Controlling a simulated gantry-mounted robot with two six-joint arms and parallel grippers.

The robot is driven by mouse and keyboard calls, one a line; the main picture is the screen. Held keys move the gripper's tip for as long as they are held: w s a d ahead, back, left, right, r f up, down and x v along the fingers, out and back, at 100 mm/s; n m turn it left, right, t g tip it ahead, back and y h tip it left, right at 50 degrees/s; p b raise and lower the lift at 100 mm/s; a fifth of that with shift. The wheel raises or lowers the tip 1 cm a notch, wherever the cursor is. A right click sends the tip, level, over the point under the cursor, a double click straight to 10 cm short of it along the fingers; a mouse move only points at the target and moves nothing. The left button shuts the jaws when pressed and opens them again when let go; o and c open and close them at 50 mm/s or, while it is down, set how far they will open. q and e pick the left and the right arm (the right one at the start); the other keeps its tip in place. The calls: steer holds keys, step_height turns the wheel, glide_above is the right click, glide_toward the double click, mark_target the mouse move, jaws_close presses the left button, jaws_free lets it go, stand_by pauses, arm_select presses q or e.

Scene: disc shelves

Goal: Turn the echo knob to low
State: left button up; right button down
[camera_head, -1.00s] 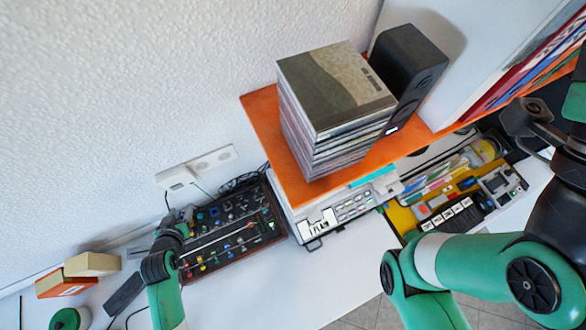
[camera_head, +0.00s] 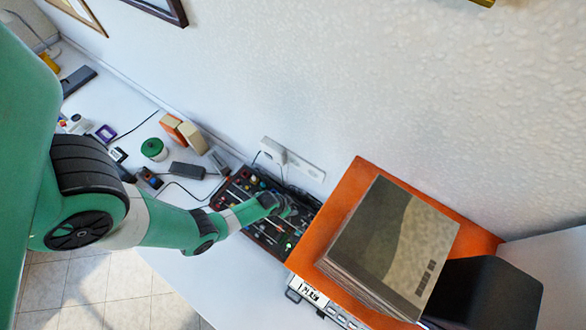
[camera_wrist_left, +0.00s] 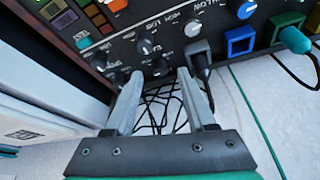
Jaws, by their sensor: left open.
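A dark control panel (camera_head: 232,193) with several knobs, switches and jacks lies on the white desk by the wall. My left arm reaches in from the left, its gripper (camera_head: 285,208) over the panel's right part. In the left wrist view the gripper (camera_wrist_left: 160,76) is open and empty, its fingertips at the edge of the panel (camera_wrist_left: 120,45). A dark knob (camera_wrist_left: 145,46) and a light grey knob (camera_wrist_left: 193,28) sit just beyond the fingers. Words such as LOW and HIGH show on the panel; I cannot read which knob is echo. My right gripper is out of view.
An orange shelf (camera_head: 362,180) with a stack of discs (camera_head: 395,245) and a black speaker (camera_head: 485,292) stands right of the panel. A black plug (camera_wrist_left: 201,57) stands by the right finger. Cables hang beyond the fingers. The desk front (camera_head: 225,285) is clear.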

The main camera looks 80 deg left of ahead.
mark_target(294, 207)
arm_select(q)
steer(key=b+x, duration=0.1)
steer(key=x, duration=0.1)
steer(key=shift+w+f, duration=0.15)
steer(key=shift+f, duration=0.1)
jaws_close()
